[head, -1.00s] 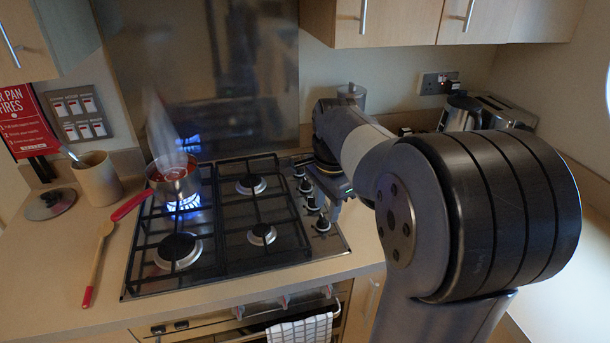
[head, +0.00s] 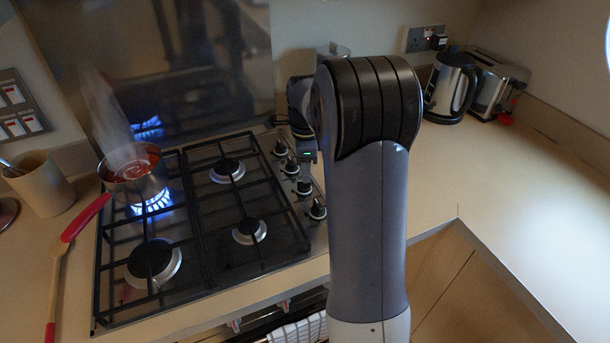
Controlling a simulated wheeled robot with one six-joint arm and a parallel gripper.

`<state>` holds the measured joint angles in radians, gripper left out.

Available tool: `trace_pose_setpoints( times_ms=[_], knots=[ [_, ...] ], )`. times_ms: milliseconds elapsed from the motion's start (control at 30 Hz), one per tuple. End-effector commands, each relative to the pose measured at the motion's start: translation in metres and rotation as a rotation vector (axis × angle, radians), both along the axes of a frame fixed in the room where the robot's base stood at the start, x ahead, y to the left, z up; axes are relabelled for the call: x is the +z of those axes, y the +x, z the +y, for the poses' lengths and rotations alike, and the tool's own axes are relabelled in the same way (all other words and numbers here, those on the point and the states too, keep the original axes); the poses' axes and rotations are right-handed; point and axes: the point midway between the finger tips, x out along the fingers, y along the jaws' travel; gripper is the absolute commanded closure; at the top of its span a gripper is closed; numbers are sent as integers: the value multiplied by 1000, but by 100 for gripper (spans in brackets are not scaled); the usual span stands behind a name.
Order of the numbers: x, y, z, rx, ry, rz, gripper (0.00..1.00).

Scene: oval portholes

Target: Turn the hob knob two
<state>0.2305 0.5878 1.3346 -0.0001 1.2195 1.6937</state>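The hob (head: 188,250) has a row of several dark knobs along its right side. From the back they include a first knob (head: 280,148), a second (head: 290,165), a third (head: 303,187) and a front one (head: 317,209). I see no numbers on them. My gripper (head: 306,158), with a small green light, is at the back of the row, close beside the rear knobs. Its fingers are too small and dark to make out, so I cannot tell whether it touches a knob. My arm hides the area right of it.
A steaming pan (head: 136,178) of red food sits over a blue flame (head: 151,203) at the back left burner. A kettle (head: 452,88) and toaster (head: 497,88) stand back right; the right worktop is clear.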

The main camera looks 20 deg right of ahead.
Motion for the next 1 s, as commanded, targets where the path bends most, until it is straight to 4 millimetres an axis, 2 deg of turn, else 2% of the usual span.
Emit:
trace_pose_setpoints(
  times_ms=[100,233,600,1000],
  knots=[
    [-18,-1,0,1,1,3,65],
    [-30,-1,0,1,1,3,65],
    [-35,0,0,1,0,-1,65],
    [-35,0,0,1,0,0,98]
  ],
)
